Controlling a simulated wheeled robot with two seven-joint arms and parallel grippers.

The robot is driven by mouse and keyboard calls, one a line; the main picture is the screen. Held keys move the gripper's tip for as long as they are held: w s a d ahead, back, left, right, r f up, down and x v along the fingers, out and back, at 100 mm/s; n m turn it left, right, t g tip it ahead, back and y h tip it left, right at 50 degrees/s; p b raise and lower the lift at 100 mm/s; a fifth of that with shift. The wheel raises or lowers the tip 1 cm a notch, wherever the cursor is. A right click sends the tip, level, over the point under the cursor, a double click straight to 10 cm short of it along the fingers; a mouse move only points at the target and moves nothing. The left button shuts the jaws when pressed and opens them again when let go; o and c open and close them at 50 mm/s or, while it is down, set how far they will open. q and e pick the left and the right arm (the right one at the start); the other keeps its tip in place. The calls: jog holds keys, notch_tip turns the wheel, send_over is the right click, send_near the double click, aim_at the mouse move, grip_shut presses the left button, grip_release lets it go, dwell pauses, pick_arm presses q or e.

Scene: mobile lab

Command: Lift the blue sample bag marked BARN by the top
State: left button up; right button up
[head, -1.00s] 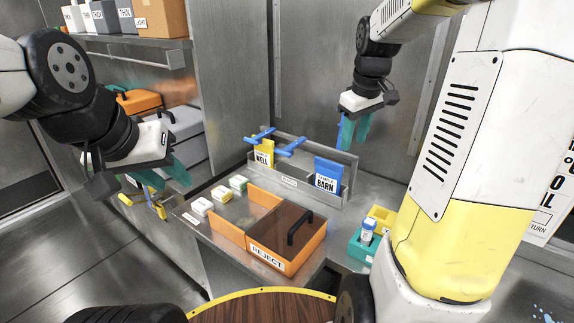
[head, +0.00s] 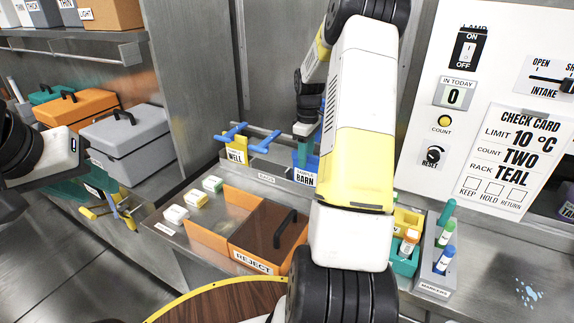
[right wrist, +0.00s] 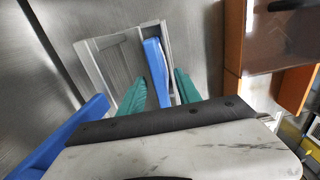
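The blue sample bag (head: 313,163) with a white BARN label stands upright in a grey metal rack (head: 262,178) on the counter. My right gripper (head: 305,131) points down just above and around the bag's top; my arm hides part of this in the head view. In the right wrist view, its two teal fingers (right wrist: 160,92) are apart, with the blue bag (right wrist: 154,68) edge-on between them. A gap shows beside the left finger. My left gripper (head: 82,188) is at the far left, away from the bag, its fingertips unclear.
A yellow WELL bag (head: 236,150) and blue hanger bars (head: 262,143) are left of the BARN bag. An orange REJECT bin (head: 255,262) is in front. Teal and yellow holders (head: 405,262) and a marker rack (head: 436,275) are at right, below a control panel (head: 490,110).

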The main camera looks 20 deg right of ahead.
aim_at(306, 173)
jog(key=shift+f, duration=0.85)
jog(key=shift+f, duration=0.25)
grip_shut()
dwell(1.3)
